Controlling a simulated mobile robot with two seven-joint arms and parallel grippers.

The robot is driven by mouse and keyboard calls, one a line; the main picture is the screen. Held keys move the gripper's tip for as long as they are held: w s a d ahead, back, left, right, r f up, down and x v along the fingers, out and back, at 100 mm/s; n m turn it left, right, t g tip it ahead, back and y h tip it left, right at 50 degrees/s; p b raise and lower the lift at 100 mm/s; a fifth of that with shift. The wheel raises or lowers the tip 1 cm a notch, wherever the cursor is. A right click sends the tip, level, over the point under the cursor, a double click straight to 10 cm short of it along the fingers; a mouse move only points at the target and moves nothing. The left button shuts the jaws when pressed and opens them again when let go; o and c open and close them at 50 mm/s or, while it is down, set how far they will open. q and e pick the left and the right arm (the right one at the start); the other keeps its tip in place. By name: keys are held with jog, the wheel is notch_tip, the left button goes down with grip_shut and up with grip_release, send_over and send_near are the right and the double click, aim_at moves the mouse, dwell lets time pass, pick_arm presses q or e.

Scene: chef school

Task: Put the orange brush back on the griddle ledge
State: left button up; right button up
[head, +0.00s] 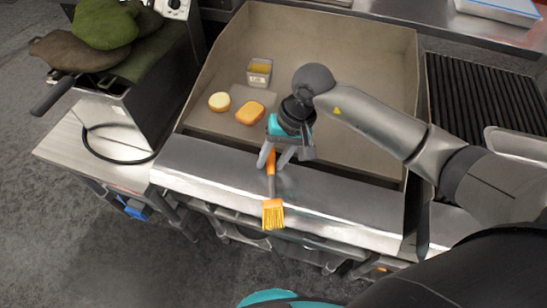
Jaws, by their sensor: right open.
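The orange brush (273,213) lies on the metal griddle ledge (340,205). Its bristles point toward the front edge and overhang it a little. Its orange handle runs back toward the griddle. My right gripper (275,166) is open above the back of the ledge, with a finger on each side of the handle. The gripper body hides the handle's far end. I cannot tell whether the fingers touch the brush. My left gripper is not in view.
On the griddle plate (345,50) are a small container (259,72), a pale round piece (219,102) and an orange piece (250,113). A fryer with dark green and brown cloths (105,25) stands left. A ribbed grill (475,100) is right. The ledge is clear beside the brush.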

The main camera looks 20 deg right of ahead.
jog(key=shift+s+d+f, duration=0.3)
jog(key=shift+d+f, duration=0.1)
jog(key=shift+f, duration=0.05)
jog(key=shift+r+p, duration=0.45)
jog(key=shift+p, duration=0.2)
jog(key=v, duration=1.2)
jog(key=shift+w+a+r, duration=0.25)
jog(key=shift+w+r, duration=0.05)
jog(key=shift+r, duration=0.2)
